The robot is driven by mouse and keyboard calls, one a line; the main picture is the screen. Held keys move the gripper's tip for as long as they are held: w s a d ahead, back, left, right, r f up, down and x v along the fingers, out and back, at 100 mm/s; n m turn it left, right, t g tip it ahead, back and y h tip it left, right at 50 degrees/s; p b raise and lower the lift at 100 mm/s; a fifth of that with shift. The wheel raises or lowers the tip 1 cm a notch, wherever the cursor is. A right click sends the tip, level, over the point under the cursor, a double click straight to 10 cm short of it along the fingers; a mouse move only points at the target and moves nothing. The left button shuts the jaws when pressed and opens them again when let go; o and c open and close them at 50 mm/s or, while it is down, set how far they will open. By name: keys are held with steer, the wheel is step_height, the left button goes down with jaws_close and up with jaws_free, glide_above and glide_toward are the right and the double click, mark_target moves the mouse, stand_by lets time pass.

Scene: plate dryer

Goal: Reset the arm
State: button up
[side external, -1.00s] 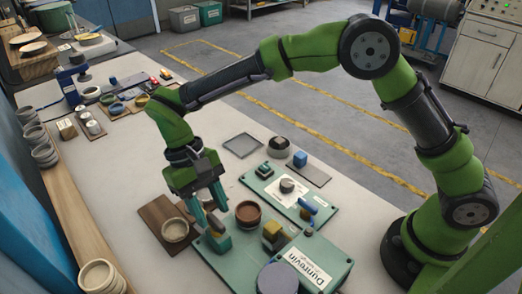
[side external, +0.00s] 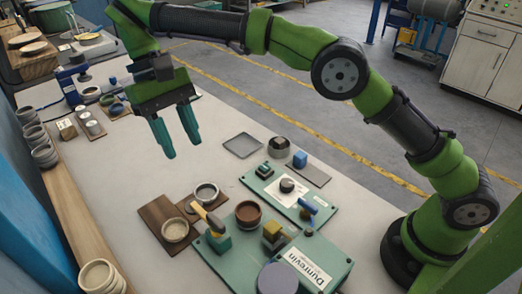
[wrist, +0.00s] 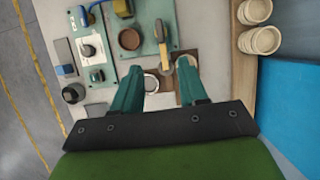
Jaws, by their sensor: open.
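My gripper (side external: 178,138) is raised well above the table, with its two teal fingers apart and nothing between them. In the wrist view my gripper (wrist: 158,86) points down over the table, and its fingers overlap the view of two small bowls. The cream bowl (side external: 175,230) rests on a brown board (side external: 155,213). A grey-rimmed bowl (side external: 206,192) rests behind it to the right. A tan-handled tool (side external: 208,217) stands on the green dryer base (side external: 205,247), next to a brown bowl (side external: 249,213).
A second green board (side external: 262,187) with a blue-handled part (side external: 308,204) lies behind. A grey tray (side external: 243,145) and a blue cube (side external: 300,159) are farther back. Stacked bowls (side external: 40,148) line the left shelf. The table centre (side external: 130,165) is clear.

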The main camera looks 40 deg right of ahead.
stand_by(0.3)
steer(key=s+d+n+t, duration=0.15)
steer(key=d+t, duration=0.25)
steer(key=d, duration=0.7)
steer(key=s+d+m+t+y, duration=0.2)
steer(key=s+d+m+t, duration=0.3)
steer(key=s+d, duration=0.9)
steer(key=s+t, duration=0.1)
steer(key=t, duration=0.1)
steer(key=shift+d+r+m+t, duration=0.2)
steer(key=shift+m+t, duration=0.1)
steer(key=shift+m, duration=0.05)
